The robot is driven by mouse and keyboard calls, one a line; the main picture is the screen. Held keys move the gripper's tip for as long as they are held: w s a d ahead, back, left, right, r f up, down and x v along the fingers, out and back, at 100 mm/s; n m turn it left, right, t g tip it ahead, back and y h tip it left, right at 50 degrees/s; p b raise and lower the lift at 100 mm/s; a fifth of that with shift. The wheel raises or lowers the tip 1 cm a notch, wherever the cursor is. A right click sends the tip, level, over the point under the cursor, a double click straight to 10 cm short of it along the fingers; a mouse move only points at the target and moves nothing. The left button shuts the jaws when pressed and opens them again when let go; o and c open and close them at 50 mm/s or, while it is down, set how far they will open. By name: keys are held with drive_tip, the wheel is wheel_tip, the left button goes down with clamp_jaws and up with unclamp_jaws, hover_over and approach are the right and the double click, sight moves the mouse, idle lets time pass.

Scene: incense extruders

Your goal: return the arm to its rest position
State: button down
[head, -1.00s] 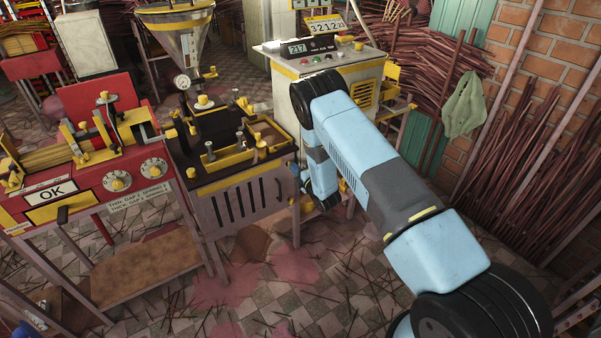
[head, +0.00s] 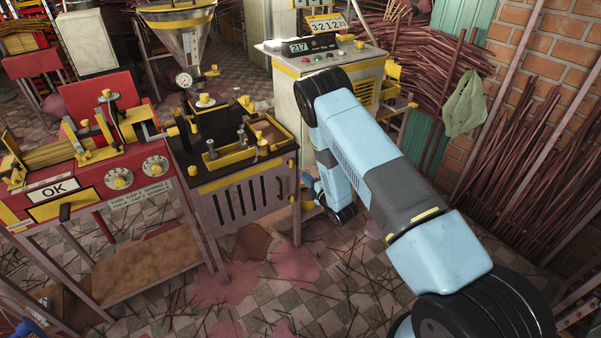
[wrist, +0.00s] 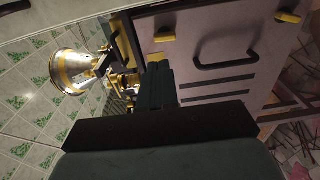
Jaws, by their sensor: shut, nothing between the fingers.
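My light-blue arm (head: 350,140) reaches up from the lower right in the head view, bends at its far joint and hangs down toward the wrist (head: 340,210). The wrist is just right of the dark-topped extruder bench (head: 240,195). My gripper's fingers are not clear in the head view. In the wrist view my gripper (wrist: 160,84) shows as dark fingers pressed together with nothing held. Beyond them is a pale slotted panel with a dark handle (wrist: 226,58); a shiny metal and yellow funnel (wrist: 72,72) is at left.
A cream control cabinet (head: 290,98) stands behind my arm. Bundled sticks (head: 520,160) lean on the brick wall at right. The tiled floor (head: 330,285) has pink stains and scattered sticks.

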drive_tip(key=v, duration=0.6)
drive_tip(key=w+d+r+m+h, duration=0.2)
drive_tip(key=w+r+m+h, duration=0.15)
drive_tip(key=r, duration=0.55)
drive_tip(key=w+d+r+m+h, duration=0.2)
drive_tip(key=w+d+r+m, duration=0.15)
drive_tip(key=r, duration=0.65)
drive_tip(key=s+d+r+m+g+h, duration=0.1)
drive_tip(key=s+d+r+m+h, duration=0.2)
drive_tip(key=r, duration=0.6)
drive_tip(key=s+d+r+m+g, duration=0.2)
drive_tip(key=s+d+r+m, duration=0.15)
drive_tip(key=r, duration=0.45)
drive_tip(key=s+d+r+m+g, duration=0.2)
drive_tip(key=s+r+m, duration=0.2)
drive_tip(key=s, duration=0.8)
drive_tip(key=s+d+r+m+g+h, duration=0.1)
drive_tip(key=s+r, duration=0.4)
drive_tip(key=s, duration=0.8)
drive_tip(key=s+d+r+m+g+h, duration=0.1)
drive_tip(key=s+d+r+m, duration=0.3)
drive_tip(key=s, duration=0.9)
drive_tip(key=r+m+g, duration=0.1)
drive_tip(key=m, duration=0.1)
drive_tip(key=shift+s+d+m+g, duration=0.15)
drive_tip(key=shift+d+m+g, duration=0.2)
drive_tip(key=shift+g, duration=0.05)
